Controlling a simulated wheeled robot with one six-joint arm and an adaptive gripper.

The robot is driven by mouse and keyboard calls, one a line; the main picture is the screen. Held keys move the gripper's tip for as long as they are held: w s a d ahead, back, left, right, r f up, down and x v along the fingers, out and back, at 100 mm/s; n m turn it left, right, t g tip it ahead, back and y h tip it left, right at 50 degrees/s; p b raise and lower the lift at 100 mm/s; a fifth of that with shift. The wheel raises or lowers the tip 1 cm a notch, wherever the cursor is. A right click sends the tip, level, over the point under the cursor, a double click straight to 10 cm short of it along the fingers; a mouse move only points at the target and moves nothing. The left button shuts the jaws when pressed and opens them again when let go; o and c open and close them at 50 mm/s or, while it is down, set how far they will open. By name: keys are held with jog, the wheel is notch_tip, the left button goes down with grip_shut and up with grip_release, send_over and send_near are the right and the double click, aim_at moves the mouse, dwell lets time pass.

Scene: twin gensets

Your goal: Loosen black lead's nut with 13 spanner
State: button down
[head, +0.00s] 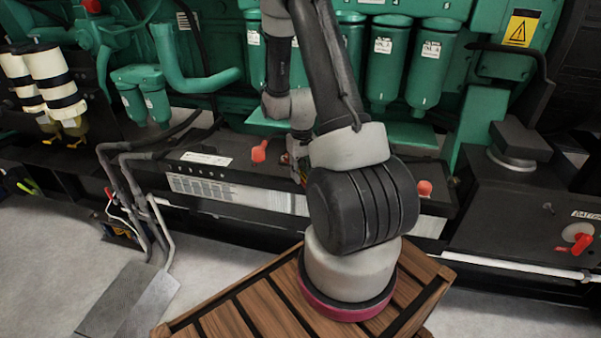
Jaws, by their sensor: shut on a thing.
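A long black battery box (245,190) lies across the middle of the head view, below the green engine. Red caps show on its top, one at the left (260,151) and one at the right (424,187). My arm crosses in front of the box. The black lead's nut and the 13 spanner cannot be made out from here.
A slatted wooden pallet (255,307) lies in front of the box. Bent grey pipes (135,180) rise at the left above a grey plate (130,300). Green filters (433,65) hang behind. A red switch (580,240) is at the right.

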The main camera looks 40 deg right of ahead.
jog(key=shift+d+n, duration=0.7)
jog(key=shift+d, duration=0.3)
jog(key=shift+d+n, duration=0.7)
jog(key=shift+a, duration=0.15)
jog(key=shift+a, duration=0.15)
jog(key=shift+a, duration=0.1)
jog(key=shift+a+m, duration=0.25)
jog(key=shift+m, duration=0.15)
